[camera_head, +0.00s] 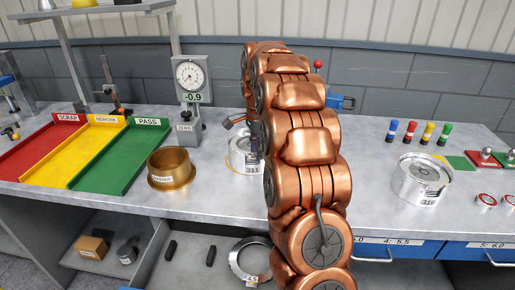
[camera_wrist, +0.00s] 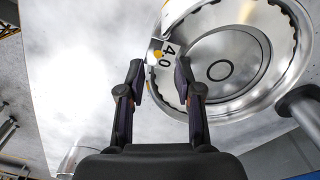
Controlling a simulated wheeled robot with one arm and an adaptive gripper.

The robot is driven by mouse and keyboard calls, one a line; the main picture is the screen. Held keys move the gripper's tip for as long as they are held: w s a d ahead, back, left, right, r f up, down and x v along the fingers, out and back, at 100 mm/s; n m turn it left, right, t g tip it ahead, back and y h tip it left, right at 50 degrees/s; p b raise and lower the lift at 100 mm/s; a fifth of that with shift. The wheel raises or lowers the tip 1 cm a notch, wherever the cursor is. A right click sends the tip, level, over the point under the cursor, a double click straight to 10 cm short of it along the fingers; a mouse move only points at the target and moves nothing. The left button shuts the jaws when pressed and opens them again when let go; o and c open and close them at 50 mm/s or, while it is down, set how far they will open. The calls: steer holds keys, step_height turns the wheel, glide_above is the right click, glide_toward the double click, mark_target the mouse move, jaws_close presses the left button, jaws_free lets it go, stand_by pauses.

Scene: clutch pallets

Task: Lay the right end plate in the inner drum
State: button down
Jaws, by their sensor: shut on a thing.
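In the wrist view, my gripper (camera_wrist: 161,80) has its two dark fingers on either side of a white tab marked 4.0, which belongs to the end plate (camera_wrist: 219,70). In the head view, that drum (camera_head: 236,152) stands on the bench, partly hidden behind my copper arm. My gripper (camera_head: 253,146) is at its right side, mostly hidden.
A brass master ring (camera_head: 170,178) and a dial gauge (camera_head: 190,80) reading -0.9 stand left of the drum. Another silver drum (camera_head: 408,185) stands right. Red, yellow and green trays (camera_head: 128,160) are at left. A ring plate marked 4.5 (camera_head: 240,270) lies on the lower shelf.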

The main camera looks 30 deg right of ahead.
steer(key=c, duration=0.7)
jaws_free()
steer(key=shift+r, duration=0.15)
step_height(320, 180, up, 9)
steer(key=s+a+p, duration=0.1)
steer(key=shift+s+p, duration=0.35)
stand_by(0.3)
stand_by(0.3)
